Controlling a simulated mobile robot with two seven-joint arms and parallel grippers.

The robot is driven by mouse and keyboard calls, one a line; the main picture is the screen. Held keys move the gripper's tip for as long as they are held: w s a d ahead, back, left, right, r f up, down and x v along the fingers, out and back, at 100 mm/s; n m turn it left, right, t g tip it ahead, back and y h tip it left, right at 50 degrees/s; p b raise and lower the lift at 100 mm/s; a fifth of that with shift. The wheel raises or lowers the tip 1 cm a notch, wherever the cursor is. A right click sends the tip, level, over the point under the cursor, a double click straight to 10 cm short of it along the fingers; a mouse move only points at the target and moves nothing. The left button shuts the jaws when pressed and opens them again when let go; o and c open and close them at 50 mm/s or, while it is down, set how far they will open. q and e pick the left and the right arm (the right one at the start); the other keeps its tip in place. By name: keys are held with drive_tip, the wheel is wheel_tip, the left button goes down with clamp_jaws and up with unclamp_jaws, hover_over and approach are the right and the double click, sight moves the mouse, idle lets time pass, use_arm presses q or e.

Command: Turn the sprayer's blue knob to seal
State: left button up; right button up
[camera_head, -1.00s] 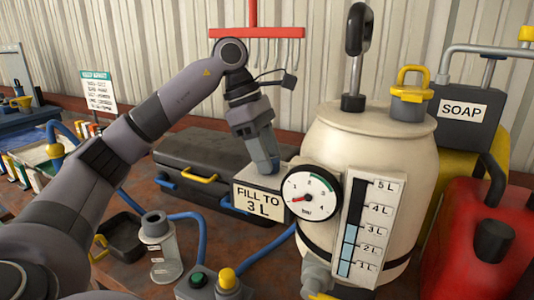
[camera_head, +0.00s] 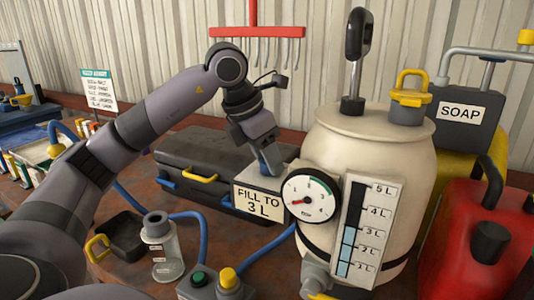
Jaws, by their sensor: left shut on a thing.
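The cream sprayer tank (camera_head: 385,180) stands upright at right of centre. It has a black pump handle (camera_head: 356,55), a round gauge (camera_head: 309,198), a level scale (camera_head: 366,230) and a "FILL TO 3 L" sign (camera_head: 258,201). The gauge's red needle points to the lower left. My left gripper (camera_head: 268,158) points down behind the sign's top edge, left of the tank. It is shut on a blue part, which I take for the blue knob (camera_head: 273,165). The fingertips and most of this part are hidden. My right gripper is not in view.
A dark case (camera_head: 205,150) with a yellow handle lies behind my left arm. A grey canister marked SOAP (camera_head: 461,115) and a red can (camera_head: 480,220) crowd the right. A clear bottle (camera_head: 162,250), blue hose and button box (camera_head: 215,285) stand in front.

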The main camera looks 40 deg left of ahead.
use_arm(q)
drive_tip(key=shift+n+y, duration=0.4)
drive_tip(key=shift+n, duration=0.8)
drive_tip(key=o, duration=1.1)
drive_tip(key=shift+c, duration=0.2)
drive_tip(key=v, duration=0.7)
drive_tip(key=shift+s+d, duration=0.1)
drive_tip(key=shift+s, duration=0.05)
